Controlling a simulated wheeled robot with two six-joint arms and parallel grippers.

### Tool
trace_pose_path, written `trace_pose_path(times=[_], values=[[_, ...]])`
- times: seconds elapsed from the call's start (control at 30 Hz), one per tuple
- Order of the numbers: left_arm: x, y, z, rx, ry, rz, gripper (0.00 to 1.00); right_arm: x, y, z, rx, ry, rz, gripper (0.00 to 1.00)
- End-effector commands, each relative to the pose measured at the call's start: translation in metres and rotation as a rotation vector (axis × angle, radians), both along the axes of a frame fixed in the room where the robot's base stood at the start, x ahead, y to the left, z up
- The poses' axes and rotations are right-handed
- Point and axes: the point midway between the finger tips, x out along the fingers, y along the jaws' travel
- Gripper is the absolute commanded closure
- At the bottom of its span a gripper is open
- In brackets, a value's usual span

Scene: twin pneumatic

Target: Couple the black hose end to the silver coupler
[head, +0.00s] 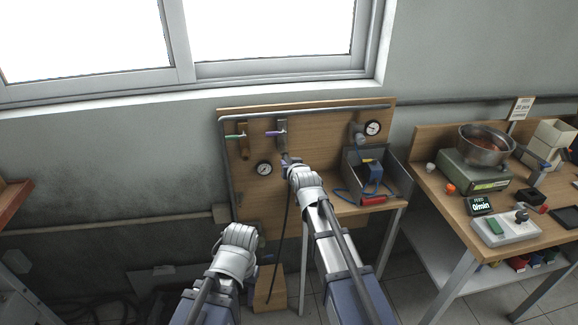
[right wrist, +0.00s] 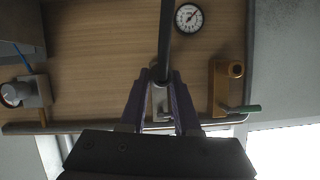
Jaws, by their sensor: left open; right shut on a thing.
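The silver coupler (head: 282,139) with a purple lever (head: 275,133) is on the upright wooden board; part of the coupler (right wrist: 159,100) shows between my fingers in the right wrist view. My right gripper (right wrist: 161,74) is shut on the black hose end (right wrist: 165,45), close in front of the coupler; in the head view this gripper (head: 287,162) is just below the coupler. The black hose (head: 283,235) hangs down from it. I cannot tell whether hose end and coupler touch. My left gripper (head: 243,232) is low at the board's lower left, empty, its fingers mostly hidden.
A brass coupler (right wrist: 222,85) with a green lever (right wrist: 243,108) is beside the silver one. A gauge (head: 264,168) is below, another gauge (head: 372,128) right. A grey bin (head: 398,180) holds a blue item. A cluttered bench (head: 455,205) stands at right.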

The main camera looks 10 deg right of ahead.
Motion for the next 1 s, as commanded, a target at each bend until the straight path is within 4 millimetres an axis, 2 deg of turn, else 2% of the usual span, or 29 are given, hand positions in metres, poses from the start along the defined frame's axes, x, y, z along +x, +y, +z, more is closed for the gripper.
trace_pose_path(times=[0.3, 0.33, 0.63, 1.0], values=[[0.0, 0.0, 0.0, 0.0, 0.0, 0.0, 0.5, 0.0082, 0.0002, 0.0002, 0.0, -0.001, 0.0, 1.0], [0.0, 0.0, 0.0, 0.0, 0.0, 0.0, 0.5, 0.0082, 0.0002, 0.0003, 0.0, -0.001, 0.0, 0.68], [0.0, 0.0, 0.0, 0.0, 0.0, 0.0, 0.5, 0.0075, 0.0001, 0.0001, 0.0, 0.0, 0.0, 0.35], [0.0, 0.0, 0.0022, 0.0, 0.0, 0.0, 0.5, 0.0029, -0.0002, 0.0022, 0.0, 0.0, 0.0, 0.35]])
